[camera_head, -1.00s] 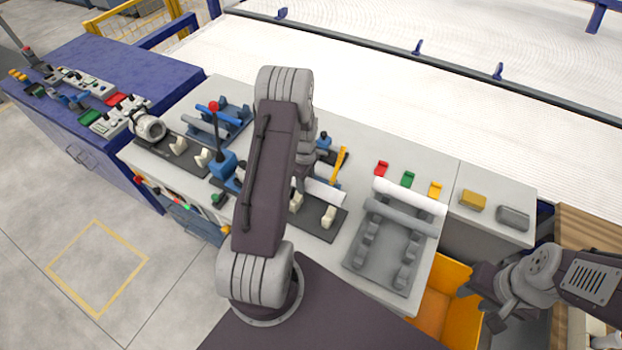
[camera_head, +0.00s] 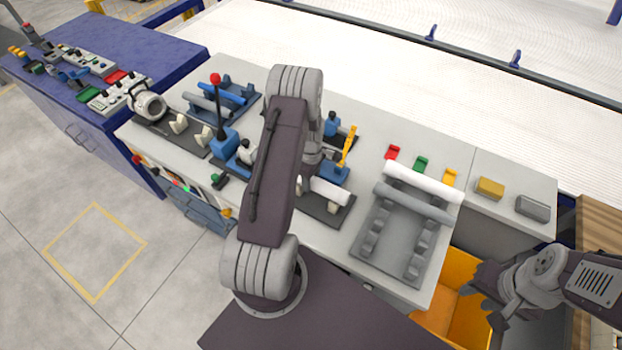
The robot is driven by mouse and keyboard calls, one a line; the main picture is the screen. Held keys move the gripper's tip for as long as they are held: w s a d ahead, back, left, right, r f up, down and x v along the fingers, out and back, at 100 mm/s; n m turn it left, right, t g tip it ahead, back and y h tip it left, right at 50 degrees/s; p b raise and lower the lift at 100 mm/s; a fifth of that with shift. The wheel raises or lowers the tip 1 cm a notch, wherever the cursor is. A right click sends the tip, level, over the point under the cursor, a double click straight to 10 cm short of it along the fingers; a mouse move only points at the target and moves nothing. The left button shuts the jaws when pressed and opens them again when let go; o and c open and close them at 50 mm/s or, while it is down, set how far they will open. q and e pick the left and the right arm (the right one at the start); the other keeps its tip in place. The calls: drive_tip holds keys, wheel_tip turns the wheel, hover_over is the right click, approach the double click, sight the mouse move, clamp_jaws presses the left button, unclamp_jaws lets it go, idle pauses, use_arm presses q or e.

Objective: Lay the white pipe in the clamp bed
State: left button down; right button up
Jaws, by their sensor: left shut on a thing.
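My left arm comes up from the lower middle and bends down behind itself. Its gripper (camera_head: 318,168) is mostly hidden by the arm. It is shut on a white pipe (camera_head: 331,192), of which only the right end shows. The pipe is just over the dark clamp bed (camera_head: 330,216) with white clamps. I cannot tell whether it touches them. A second white pipe (camera_head: 425,183) lies across the back of the grey rack (camera_head: 380,258) at the right. My right gripper (camera_head: 487,296) is at the lower right, away from the rack; its fingers are unclear.
A grey pipe (camera_head: 412,203) lies on the right rack. A red-knobbed lever (camera_head: 215,79) stands left of my arm. A yellow-handled blue clamp (camera_head: 347,148) stands behind the white pipe. An orange bin (camera_head: 466,310) is by my right gripper. A blue rack (camera_head: 225,95) is at the back left.

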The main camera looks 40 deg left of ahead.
use_arm(q)
drive_tip(key=shift+r, duration=0.1)
drive_tip(key=c, duration=0.7)
unclamp_jaws()
drive_tip(key=shift+s, duration=0.1)
drive_tip(key=shift+o, duration=0.2)
drive_tip(key=shift+r, duration=0.35)
wheel_tip(320, 180, up, 8)
drive_tip(key=shift+r+b, duration=0.2)
drive_tip(key=shift+b, duration=0.6)
drive_tip(key=shift+d, duration=0.1)
